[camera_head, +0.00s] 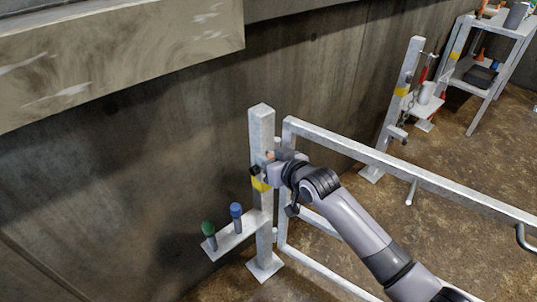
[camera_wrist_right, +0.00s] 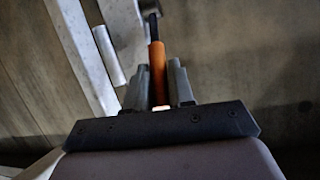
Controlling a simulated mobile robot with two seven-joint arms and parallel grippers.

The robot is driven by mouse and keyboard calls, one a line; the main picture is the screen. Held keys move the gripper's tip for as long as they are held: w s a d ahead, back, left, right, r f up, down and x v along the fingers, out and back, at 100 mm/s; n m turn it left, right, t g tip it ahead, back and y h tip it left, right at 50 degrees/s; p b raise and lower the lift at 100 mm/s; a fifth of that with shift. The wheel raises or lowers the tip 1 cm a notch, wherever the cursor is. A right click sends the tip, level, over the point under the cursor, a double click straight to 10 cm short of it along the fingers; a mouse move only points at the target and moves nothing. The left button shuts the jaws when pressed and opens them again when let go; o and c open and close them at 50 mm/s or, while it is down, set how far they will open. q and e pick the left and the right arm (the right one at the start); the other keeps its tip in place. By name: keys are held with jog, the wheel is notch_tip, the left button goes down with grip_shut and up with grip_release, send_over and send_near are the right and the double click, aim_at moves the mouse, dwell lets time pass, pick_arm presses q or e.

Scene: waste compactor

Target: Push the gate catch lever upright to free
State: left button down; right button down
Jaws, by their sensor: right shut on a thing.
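My right gripper (camera_head: 270,163) reaches in from the lower right to the near gate post (camera_head: 262,128), just above its yellow band. In the right wrist view the right gripper (camera_wrist_right: 158,90) is shut on an orange handle with a dark tip (camera_wrist_right: 157,62), which I take as the catch lever. The handle runs out between the two grey fingers. In the head view the gripper hides most of the catch, so I cannot tell the lever's exact tilt. The white gate (camera_head: 380,160) stands beside the post. My left gripper is out of view.
A small shelf (camera_head: 228,241) on the post carries a green-topped (camera_head: 208,229) and a blue-topped peg (camera_head: 236,211). A second post (camera_head: 403,82) and a shelf rack (camera_head: 494,45) stand at the back right. A concrete wall (camera_head: 150,150) is close behind the post.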

jog(key=c, duration=1.1)
grip_release()
jog(key=shift+o, duration=0.2)
jog(key=p+v, duration=0.1)
jog(key=v, duration=0.6)
jog(key=shift+p, duration=0.35)
jog(key=shift+s, duration=0.1)
